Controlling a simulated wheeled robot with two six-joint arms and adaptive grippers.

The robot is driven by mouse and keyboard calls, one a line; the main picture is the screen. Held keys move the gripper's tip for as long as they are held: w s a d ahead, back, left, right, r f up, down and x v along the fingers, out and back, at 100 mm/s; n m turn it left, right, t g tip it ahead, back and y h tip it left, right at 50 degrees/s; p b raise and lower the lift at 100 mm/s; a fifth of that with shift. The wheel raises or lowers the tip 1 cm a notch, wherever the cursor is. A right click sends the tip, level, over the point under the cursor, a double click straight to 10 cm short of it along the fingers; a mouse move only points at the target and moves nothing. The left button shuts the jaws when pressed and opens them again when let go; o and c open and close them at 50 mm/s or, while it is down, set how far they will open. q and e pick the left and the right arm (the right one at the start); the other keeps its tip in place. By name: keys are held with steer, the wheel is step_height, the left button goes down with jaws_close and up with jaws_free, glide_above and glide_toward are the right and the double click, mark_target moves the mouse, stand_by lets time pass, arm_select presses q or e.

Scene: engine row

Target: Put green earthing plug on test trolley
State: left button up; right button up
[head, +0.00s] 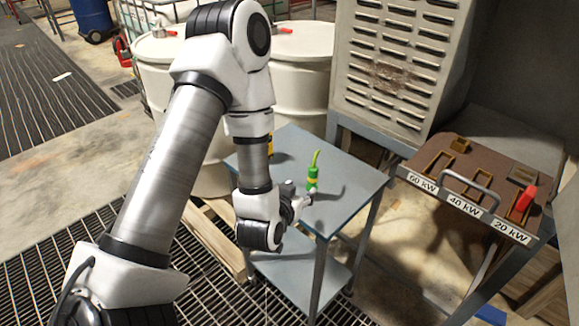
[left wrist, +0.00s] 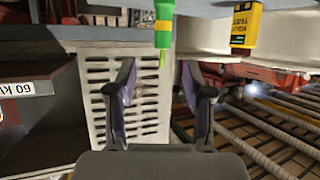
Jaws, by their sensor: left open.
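The green earthing plug (head: 313,179) with a yellow band and a thin yellow-green tail stands upright on the grey-blue top of the test trolley (head: 350,185). My left gripper (head: 303,199) is beside it, low over the trolley top. In the left wrist view, which looks upside down, the plug (left wrist: 164,28) shows at the top, ahead of the gap between my open left fingers (left wrist: 158,75). The fingers are apart and I see nothing held between them. Part of the trolley top is hidden by my left arm. My right gripper is not in view.
A yellow tester (left wrist: 243,25) stands on the trolley, partly hidden behind my arm in the head view (head: 270,145). A brown panel (head: 480,185) with kW labels, a handle and a red plug (head: 527,198) is at the right. White drums (head: 300,65) and a louvred cabinet (head: 390,70) stand behind.

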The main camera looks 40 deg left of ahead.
arm_select(q)
steer(key=s+d+f+m+g+h, duration=0.1)
steer(key=s+d+f+g+h, duration=0.1)
steer(key=s+d+f+g, duration=0.5)
steer(key=s+f+m+h, duration=0.1)
steer(key=s+f, duration=0.4)
steer(key=f, duration=0.5)
steer(key=s+d+f+g, duration=0.1)
steer(key=s+f+g, duration=0.1)
steer(key=s, duration=0.3)
steer(key=s+d+f+m+g+h, duration=0.1)
steer(key=s+d+f+g, duration=0.1)
steer(key=s, duration=0.4)
step_height(320, 180, down, 2)
steer(key=shift+s+f+g, duration=0.1)
steer(key=shift+s+g, duration=0.15)
steer(key=shift+g, duration=0.55)
steer(key=shift+w, duration=0.1)
